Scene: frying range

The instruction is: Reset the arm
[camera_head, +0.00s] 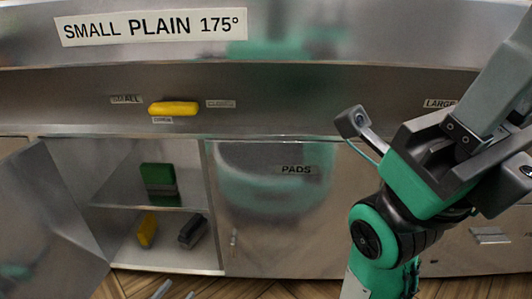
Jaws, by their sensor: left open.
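Two grey fingertips of my left gripper (175,292) show at the bottom edge, left of the middle. They are apart with nothing visible between them, in front of the wooden floor. The rest of that gripper is below the frame. My right arm fills the right side, with a green and black joint and a grey wrist part raised close to the camera. The ends of its fingers run past the frame edge or are hidden, so I cannot tell their opening.
A steel range front (345,95) crosses the view. A yellow object (173,108) sits at its labelled panel. Below, a cabinet door (45,215) stands open at left. Inside are a green block (157,176), a yellow block (147,230) and a dark block (192,231). The PADS door (275,215) is shut.

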